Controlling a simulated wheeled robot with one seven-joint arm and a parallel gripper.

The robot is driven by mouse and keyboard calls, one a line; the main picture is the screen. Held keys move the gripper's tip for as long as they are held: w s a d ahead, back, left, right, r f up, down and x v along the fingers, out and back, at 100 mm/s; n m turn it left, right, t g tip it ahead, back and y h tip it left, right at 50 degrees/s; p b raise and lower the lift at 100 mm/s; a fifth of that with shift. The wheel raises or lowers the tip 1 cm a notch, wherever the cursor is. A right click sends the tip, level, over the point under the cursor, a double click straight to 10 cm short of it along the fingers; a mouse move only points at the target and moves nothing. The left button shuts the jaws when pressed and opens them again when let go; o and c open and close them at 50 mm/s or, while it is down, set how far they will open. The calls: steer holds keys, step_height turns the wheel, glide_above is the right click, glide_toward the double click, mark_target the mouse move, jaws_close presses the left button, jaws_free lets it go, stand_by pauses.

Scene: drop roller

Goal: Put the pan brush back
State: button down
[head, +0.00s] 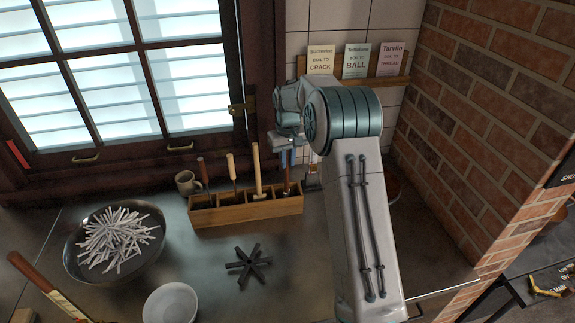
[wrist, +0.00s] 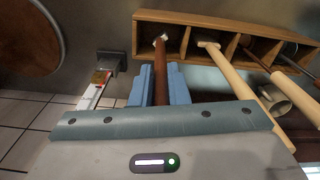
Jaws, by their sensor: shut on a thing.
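My gripper (head: 287,157) is above the right end of a wooden box with compartments (head: 235,216). Its blue fingers (wrist: 160,86) are shut on the brown handle of the pan brush (wrist: 160,66). In the head view the brush (head: 287,185) hangs nearly upright below the fingers. Its lower end, with a pale patch, shows at the end compartment of the box (wrist: 228,38). I cannot tell whether it rests on the bottom. The other compartments hold tools with pale handles (head: 257,165) and a dark one (head: 202,172).
A pan of pale sticks (head: 115,243), a black star-shaped trivet (head: 248,264) and a white bowl (head: 171,303) are on the metal counter. A red-and-white item (wrist: 94,92) is close beside my fingers. A brick wall (head: 490,120) stands at right.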

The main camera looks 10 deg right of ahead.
mark_target(286, 175)
steer(key=shift+f, duration=1.35)
steer(key=c, duration=1.4)
jaws_free()
